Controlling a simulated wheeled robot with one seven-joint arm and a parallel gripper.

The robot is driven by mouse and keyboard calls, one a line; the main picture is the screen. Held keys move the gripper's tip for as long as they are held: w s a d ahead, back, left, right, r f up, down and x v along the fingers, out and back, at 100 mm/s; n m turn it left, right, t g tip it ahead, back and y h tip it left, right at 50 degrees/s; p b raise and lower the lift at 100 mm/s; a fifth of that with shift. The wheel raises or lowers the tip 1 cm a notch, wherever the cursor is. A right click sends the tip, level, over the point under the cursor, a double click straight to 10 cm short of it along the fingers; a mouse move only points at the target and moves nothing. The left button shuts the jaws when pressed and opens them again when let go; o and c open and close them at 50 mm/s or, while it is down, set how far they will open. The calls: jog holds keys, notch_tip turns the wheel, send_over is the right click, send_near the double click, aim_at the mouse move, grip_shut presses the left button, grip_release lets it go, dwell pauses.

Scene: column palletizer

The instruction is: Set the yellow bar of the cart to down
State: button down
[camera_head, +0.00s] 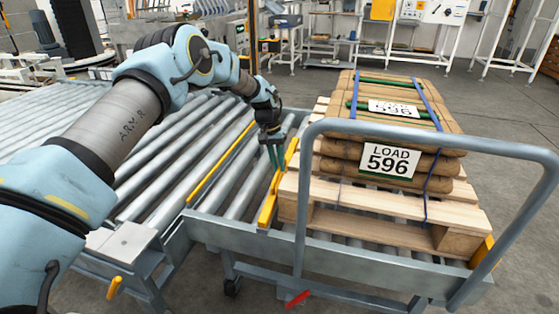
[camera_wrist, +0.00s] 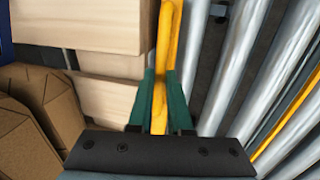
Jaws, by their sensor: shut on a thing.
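The cart (camera_head: 330,261) stands at the end of the roller conveyor and carries a loaded pallet. Its yellow bar (camera_head: 267,207) runs along the side between the pallet and the conveyor rollers; in the head view it slants up from the cart's near edge. My gripper (camera_head: 274,165) is over this bar. In the wrist view the yellow bar (camera_wrist: 170,45) passes between the green fingers of my gripper (camera_wrist: 160,95), which are shut on it. The part of the bar below the fingers is partly hidden by the gripper.
A wooden pallet (camera_head: 335,221) with brown sacks (camera_head: 437,168) labelled LOAD 596 lies close right of my gripper. The cart's grey handle frame (camera_head: 300,215) rises at the front. Conveyor rollers (camera_head: 170,168) lie left. A red pedal (camera_head: 298,298) shows low on the cart.

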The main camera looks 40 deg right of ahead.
dwell(0.3)
jog(key=c, duration=0.8)
grip_release()
jog(key=shift+c, duration=0.2)
notch_tip(320, 180, up, 10)
jog(key=w+b, duration=0.2)
jog(key=shift+a+r, duration=0.25)
jog(key=shift+a, duration=0.2)
